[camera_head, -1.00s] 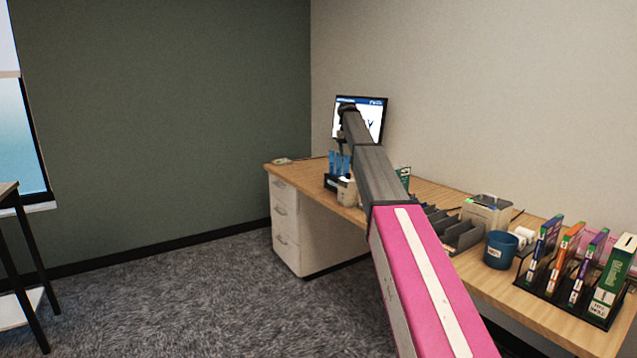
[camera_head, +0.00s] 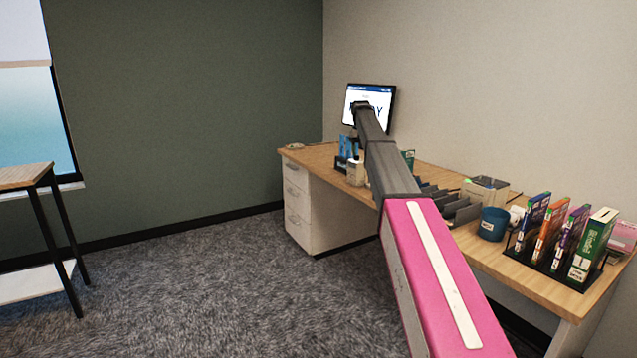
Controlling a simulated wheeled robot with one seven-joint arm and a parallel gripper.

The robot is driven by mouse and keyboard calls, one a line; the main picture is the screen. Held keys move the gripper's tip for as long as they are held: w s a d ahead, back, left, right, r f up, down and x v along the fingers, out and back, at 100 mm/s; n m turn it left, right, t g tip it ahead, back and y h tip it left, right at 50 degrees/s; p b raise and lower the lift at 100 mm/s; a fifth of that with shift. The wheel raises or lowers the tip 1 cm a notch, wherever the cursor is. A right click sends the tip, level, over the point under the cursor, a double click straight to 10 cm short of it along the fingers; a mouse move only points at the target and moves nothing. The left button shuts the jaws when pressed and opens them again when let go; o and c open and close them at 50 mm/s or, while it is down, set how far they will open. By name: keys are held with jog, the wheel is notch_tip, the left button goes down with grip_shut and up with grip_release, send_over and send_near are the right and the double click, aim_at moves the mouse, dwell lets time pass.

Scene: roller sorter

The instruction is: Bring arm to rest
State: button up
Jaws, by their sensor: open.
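My arm reaches out from the lower right over the desk, with a pink link near me and dark grey links beyond. Its far end is in front of the monitor (camera_head: 382,95). My gripper (camera_head: 355,147) hangs below that end, small and dark, partly hidden by the arm. It is open and nothing shows in it. It is near blue items in a dark holder (camera_head: 340,164) at the desk's far part; I cannot tell if it touches them.
The wooden desk (camera_head: 538,284) runs along the right wall. It bears dark sorter trays (camera_head: 463,211), a blue cup (camera_head: 493,224), a whitish box (camera_head: 486,190) and a rack of upright boxes (camera_head: 540,262). White drawers (camera_head: 298,203) stand below. A side table (camera_head: 22,176) is at left. Carpet between is clear.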

jog(key=s+f, duration=2.3)
jog(key=f, duration=0.3)
jog(key=s+f, duration=0.5)
jog(key=s, duration=0.4)
jog(key=s+f, duration=0.5)
jog(key=s, duration=0.4)
jog(key=s+f, duration=0.4)
jog(key=s, duration=0.5)
jog(key=shift+s+d+f+m+y, duration=0.15)
jog(key=shift+d+f+m+y, duration=0.15)
jog(key=shift+d+f, duration=0.1)
